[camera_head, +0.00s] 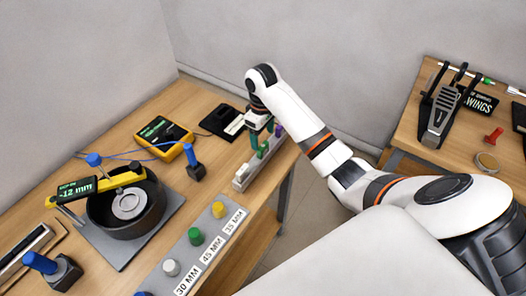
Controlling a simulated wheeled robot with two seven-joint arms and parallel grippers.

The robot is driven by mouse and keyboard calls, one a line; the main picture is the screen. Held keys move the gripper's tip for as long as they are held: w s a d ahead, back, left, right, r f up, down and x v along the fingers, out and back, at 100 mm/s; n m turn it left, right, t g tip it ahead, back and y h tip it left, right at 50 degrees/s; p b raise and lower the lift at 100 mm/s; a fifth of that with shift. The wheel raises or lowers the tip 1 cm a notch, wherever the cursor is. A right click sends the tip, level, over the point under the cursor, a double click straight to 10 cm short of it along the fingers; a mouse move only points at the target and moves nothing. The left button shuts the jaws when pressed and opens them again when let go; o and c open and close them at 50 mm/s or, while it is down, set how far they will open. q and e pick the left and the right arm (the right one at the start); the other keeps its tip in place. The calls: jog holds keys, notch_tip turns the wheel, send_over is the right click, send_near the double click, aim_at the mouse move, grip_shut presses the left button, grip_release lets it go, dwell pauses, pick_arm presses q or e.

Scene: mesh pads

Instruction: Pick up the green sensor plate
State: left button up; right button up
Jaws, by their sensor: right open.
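The green sensor plate (262,150) stands upright in a pale slotted rack (242,181) near the right edge of the left table. My right gripper (259,125) hangs at the far end of the rack, just above and behind the green plate. It is open; its fingers are small and partly hidden by my wrist. I cannot tell whether they touch anything. A purple piece (279,130) stands just beyond the green plate. My left gripper is out of view.
A black holder (221,122) lies left of my gripper. A yellow meter (165,137), a blue-handled tool (195,165) and a round black dish (150,212) stand farther left. A strip with colored knobs (200,258) lies in front. Another table (455,150) is at right.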

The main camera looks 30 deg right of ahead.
aim_at(263, 145)
jog(key=f, duration=0.4)
jog(key=shift+s+a+p, duration=0.1)
jog(key=shift+s+p, duration=0.1)
jog(key=shift+p, duration=0.15)
jog(key=c, duration=1.1)
jog(key=shift+r, duration=0.15)
jog(key=shift+r, duration=0.3)
notch_tip(263, 145, up, 8)
jog(key=shift+r, duration=0.1)
jog(key=shift+r+p, duration=0.3)
jog(key=shift+r, duration=0.2)
